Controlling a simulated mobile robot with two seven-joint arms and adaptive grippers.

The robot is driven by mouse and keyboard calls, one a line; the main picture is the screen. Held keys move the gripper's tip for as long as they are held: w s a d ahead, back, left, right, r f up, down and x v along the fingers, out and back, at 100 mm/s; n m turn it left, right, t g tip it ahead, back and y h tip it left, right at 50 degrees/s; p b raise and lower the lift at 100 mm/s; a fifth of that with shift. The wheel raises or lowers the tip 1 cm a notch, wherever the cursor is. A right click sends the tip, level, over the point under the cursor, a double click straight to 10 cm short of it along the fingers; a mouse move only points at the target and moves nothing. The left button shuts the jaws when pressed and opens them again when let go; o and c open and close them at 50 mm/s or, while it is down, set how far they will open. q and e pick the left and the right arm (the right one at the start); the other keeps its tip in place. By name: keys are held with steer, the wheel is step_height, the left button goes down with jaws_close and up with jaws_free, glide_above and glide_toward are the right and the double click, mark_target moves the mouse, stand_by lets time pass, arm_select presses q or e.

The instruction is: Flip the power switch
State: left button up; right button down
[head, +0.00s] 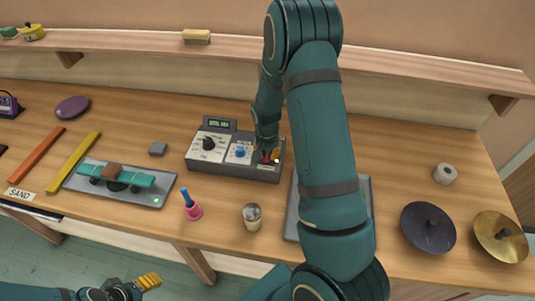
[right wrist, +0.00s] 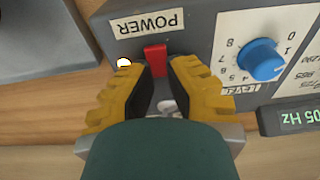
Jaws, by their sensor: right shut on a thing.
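The grey control box (head: 233,172) stands at the back of the wooden bench, with a display, a black dial and a blue dial. Its red power switch (right wrist: 155,58) sits under the POWER label (right wrist: 146,24) in the right wrist view. My right gripper (right wrist: 156,72) has its yellow fingers on either side of the switch and is shut on it. In the head view my right gripper (head: 268,157) is at the box's right end, partly hidden by my arm. My left gripper (head: 147,282) is low at the left, away from the box; its jaw opening is unclear.
A grey tray (head: 364,200) lies under my right arm. Two cymbal-like discs (head: 428,228) (head: 501,237) are at the right. A pink-based blue object (head: 191,204) and a rounded shaker-like object (head: 252,216) stand in front of the box. A shelf (head: 420,68) runs behind.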

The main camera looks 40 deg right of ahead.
steer(key=shift+s+a+f+t+h+b, duration=0.25)
steer(key=shift+t+h+b, duration=0.3)
steer(key=shift+h, duration=0.25)
steer(key=shift+r+t, duration=0.15)
steer(key=shift+t, duration=0.1)
steer(key=shift+h, duration=0.3)
steer(key=c, duration=0.9)
jaws_free()
steer(key=shift+r, duration=0.1)
